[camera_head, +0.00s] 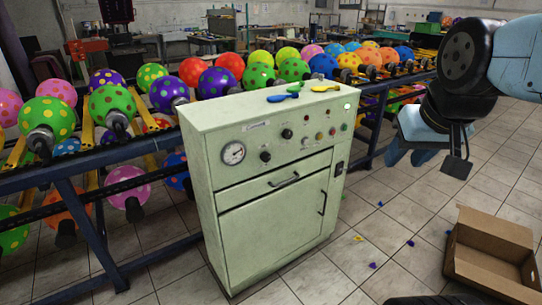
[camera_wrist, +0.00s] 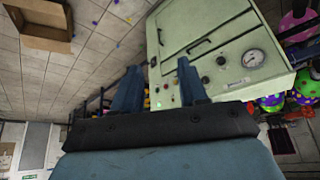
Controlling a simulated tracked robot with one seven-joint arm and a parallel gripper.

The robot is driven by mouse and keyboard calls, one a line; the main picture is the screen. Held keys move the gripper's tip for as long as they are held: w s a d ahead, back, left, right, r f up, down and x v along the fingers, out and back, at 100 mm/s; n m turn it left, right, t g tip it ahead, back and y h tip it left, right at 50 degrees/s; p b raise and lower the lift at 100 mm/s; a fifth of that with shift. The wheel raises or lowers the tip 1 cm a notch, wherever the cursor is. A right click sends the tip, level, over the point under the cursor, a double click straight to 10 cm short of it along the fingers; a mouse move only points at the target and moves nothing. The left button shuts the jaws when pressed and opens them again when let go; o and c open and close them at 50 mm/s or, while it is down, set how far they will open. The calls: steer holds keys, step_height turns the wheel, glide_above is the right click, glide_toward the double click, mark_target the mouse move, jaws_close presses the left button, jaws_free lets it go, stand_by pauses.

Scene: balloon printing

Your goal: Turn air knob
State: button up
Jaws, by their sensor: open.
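The pale green control cabinet (camera_head: 275,228) stands in the middle of the head view. Its sloped panel has a round gauge (camera_head: 233,153), a black knob (camera_head: 265,156) beside the gauge, and a second black knob (camera_head: 287,133) further right. I cannot tell which one is the air knob. In the wrist view the cabinet appears turned over, with the gauge (camera_wrist: 253,58) at right and a dark knob (camera_wrist: 220,60) beside it. My gripper (camera_head: 408,157) is right of the cabinet, apart from it. Its two blue fingers (camera_wrist: 157,78) are open, with nothing between them.
Small coloured buttons (camera_head: 319,136) sit on the panel's right part. Deflated balloons, including a blue one (camera_head: 281,97) and a yellow one (camera_head: 325,88), lie on the cabinet top. An open cardboard box (camera_head: 488,243) stands on the floor at right. Balloon racks (camera_head: 90,160) run behind the cabinet.

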mark_target(267, 158)
steer(key=shift+o, duration=1.4)
steer(key=shift+w+a, duration=0.15)
steer(key=shift+w, duration=0.2)
steer(key=shift+o, duration=1.1)
steer(key=w+a+f+t, duration=0.1)
steer(key=w+f+t, duration=0.1)
steer(key=w, duration=1.2)
steer(key=shift+w+a+f+t, duration=0.2)
steer(key=shift+w+f+t, duration=0.1)
steer(key=shift+f, duration=0.4)
steer(key=w+a+f+t+y, duration=0.1)
steer(key=w+a+f, duration=0.1)
steer(key=w+f, duration=0.35)
steer(key=w+a+f+t+y, duration=0.1)
steer(key=w+a+f+t, duration=0.15)
steer(key=w, duration=0.55)
steer(key=w+a+f+m+t+y, duration=0.2)
steer(key=a+f+y, duration=0.3)
steer(key=f, duration=0.4)
steer(key=w+a+f+m+t+y, duration=0.1)
steer(key=w+a+f+t+y, duration=0.1)
steer(key=a+f, duration=0.65)
steer(key=x, duration=0.4)
steer(key=d+x, duration=0.1)
steer(key=x, duration=0.4)
steer(key=f+x, duration=0.1)
steer(key=x, duration=0.3)
steer(key=shift+w+f, duration=0.1)
steer(key=shift+w, duration=0.45)
